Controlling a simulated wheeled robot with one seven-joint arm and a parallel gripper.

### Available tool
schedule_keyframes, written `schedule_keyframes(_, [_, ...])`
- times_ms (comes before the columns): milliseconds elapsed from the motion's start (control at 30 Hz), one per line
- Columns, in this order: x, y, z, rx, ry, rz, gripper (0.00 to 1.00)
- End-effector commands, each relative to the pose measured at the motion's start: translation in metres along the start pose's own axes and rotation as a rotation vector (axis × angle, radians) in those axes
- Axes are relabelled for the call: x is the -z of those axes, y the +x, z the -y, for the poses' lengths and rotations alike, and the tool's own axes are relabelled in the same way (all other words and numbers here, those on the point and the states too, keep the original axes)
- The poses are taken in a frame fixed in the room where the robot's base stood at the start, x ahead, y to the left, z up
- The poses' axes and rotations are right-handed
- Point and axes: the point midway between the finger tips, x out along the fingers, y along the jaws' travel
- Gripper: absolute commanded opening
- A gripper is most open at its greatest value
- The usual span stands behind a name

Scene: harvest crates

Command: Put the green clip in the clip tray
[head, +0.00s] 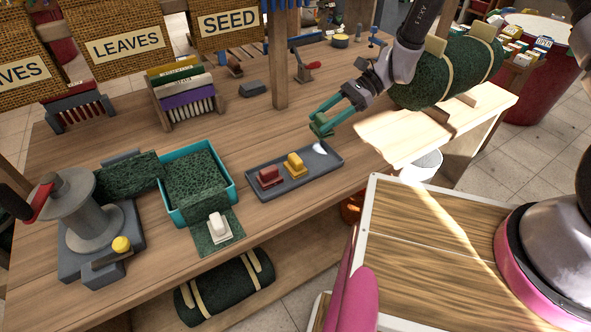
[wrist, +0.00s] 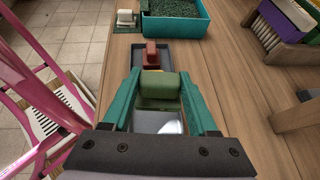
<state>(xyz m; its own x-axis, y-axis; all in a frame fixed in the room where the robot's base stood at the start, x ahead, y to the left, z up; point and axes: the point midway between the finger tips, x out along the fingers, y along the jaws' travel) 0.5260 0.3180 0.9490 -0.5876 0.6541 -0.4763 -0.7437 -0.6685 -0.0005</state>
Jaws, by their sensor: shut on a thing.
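The green clip (head: 320,127) is held between the teal fingers of my gripper (head: 322,120). It also shows in the wrist view as a green block (wrist: 160,91) gripped between the fingertips. The grey clip tray (head: 319,177) lies on the bench, with a red clip (head: 269,177) and a yellow clip (head: 295,165) standing in it. The clip appears over the right end of the tray, next to a bright patch of light. In the wrist view the red clip (wrist: 151,53) stands beyond the green one, and the yellow clip is mostly hidden.
A teal bin (head: 232,190) with dark green filling stands left of the tray, with a white clip (head: 218,228) on a green mat before it. A wooden post (head: 279,60) rises behind the tray. A green roll (head: 420,90) lies to the right.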

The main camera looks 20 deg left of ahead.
Motion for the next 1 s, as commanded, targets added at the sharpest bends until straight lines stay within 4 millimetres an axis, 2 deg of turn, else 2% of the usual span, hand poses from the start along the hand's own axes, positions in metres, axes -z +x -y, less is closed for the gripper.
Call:
schedule_keyframes(333, [0.002,-0.003,0.000,0.225,0.127,0.002,0.00])
schedule_keyframes(600, [0.043,0.018,0.000,0.244,0.141,-0.001,0.00])
schedule_keyframes(867, [0.062,0.028,0.000,0.244,0.138,-0.002,0.00])
schedule_keyframes(1000, [0.082,0.039,0.000,0.243,0.140,-0.001,0.00])
